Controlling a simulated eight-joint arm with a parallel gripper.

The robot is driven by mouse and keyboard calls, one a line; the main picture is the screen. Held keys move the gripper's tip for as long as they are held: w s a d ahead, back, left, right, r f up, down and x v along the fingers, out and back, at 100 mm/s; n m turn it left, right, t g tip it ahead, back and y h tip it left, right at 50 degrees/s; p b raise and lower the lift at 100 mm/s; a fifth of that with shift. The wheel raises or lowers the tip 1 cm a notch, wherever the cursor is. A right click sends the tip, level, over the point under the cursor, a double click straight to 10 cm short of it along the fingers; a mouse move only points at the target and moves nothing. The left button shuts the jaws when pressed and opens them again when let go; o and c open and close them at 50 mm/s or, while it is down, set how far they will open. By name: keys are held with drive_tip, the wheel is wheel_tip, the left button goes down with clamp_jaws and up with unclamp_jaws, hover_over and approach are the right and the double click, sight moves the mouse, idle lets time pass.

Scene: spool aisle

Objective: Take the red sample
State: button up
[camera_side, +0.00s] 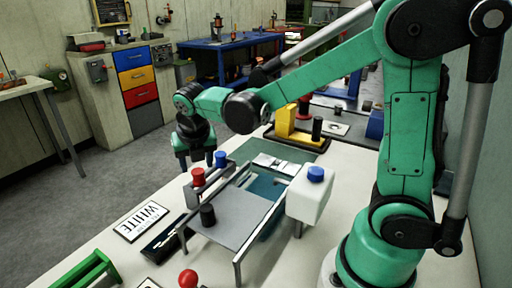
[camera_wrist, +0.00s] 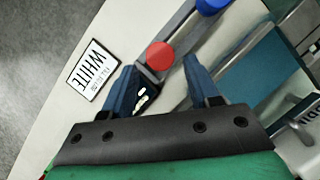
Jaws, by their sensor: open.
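A red round-topped spool (camera_side: 198,177) stands in a narrow grey holder, with a blue spool (camera_side: 220,159) beside it in the same holder. In the wrist view the red top (camera_wrist: 160,55) shows between my fingers near their tips, with the blue one (camera_wrist: 211,5) at the top edge. My gripper (camera_side: 196,163) points down above the holder with its blue fingers (camera_wrist: 160,64) apart and nothing gripped. I cannot tell the exact height gap between the fingertips and the red spool. Another red knob-like piece (camera_side: 188,278) shows at the bottom edge of the side view.
A raised grey platform (camera_side: 230,218) with a black spool (camera_side: 207,214) stands beside the holder. A white block with a blue cap (camera_side: 310,197) is to its right. A card reading WHITE (camera_side: 141,221) lies left, and a green rack (camera_side: 88,272) stands at front left.

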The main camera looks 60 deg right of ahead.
sight(198, 171)
drive_tip(key=shift+x, duration=2.2)
clamp_jaws()
